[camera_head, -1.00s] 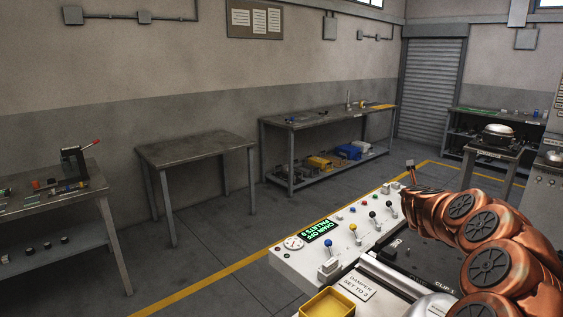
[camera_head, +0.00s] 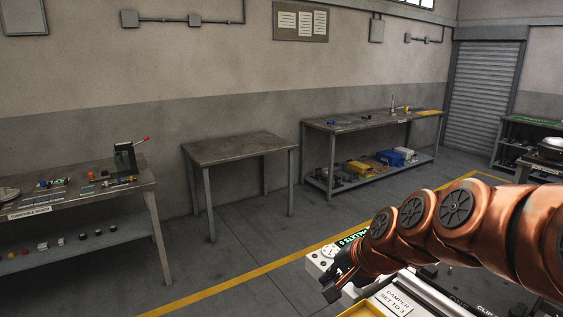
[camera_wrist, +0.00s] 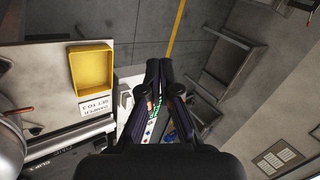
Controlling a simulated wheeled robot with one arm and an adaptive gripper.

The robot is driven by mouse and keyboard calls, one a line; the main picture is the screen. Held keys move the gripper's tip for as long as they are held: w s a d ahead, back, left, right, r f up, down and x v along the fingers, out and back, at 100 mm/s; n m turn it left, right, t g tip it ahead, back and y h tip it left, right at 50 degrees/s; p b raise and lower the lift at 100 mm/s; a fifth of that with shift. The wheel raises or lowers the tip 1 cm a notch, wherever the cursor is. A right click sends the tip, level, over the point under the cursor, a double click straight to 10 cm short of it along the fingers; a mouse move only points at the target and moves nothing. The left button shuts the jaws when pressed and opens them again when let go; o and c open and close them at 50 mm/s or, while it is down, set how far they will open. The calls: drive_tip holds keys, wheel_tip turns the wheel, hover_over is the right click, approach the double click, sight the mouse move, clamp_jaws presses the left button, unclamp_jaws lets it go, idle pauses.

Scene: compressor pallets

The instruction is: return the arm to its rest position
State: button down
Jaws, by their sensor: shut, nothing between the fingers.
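My copper-coloured arm reaches in from the right in the head view. My gripper (camera_head: 331,289) is at its left end, dark, beside the white control panel (camera_head: 315,264) and above the machine's front edge. In the wrist view my gripper (camera_wrist: 158,66) has its two dark fingers together, with nothing held. The panel shows partly behind the fingers there. The arm hides most of the panel's levers and display in the head view.
A yellow tray (camera_wrist: 92,70) sits on the machine next to the damper label (camera_wrist: 94,108). A bare table (camera_head: 238,150), a cluttered workbench (camera_head: 150,182) and a shelved bench (camera_head: 350,126) stand by the wall. The floor (camera_head: 240,240) between is clear.

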drive_tip(key=s+d+f+n+g+h, duration=0.1)
drive_tip(key=s+d+f+n+g, duration=0.1)
drive_tip(key=s, duration=0.7)
drive_tip(key=s+d+f+n+g+h, duration=0.2)
drive_tip(key=s+d+n+g, duration=0.1)
drive_tip(key=s, duration=0.7)
drive_tip(key=s+d+f+n+g+h+p, duration=0.1)
drive_tip(key=s+d+f+n+g, duration=0.1)
drive_tip(key=s, duration=0.7)
drive_tip(key=shift+s+d+f+n+g+h, duration=0.3)
drive_tip(key=shift+d+f+n, duration=0.1)
drive_tip(key=shift+d+n, duration=0.2)
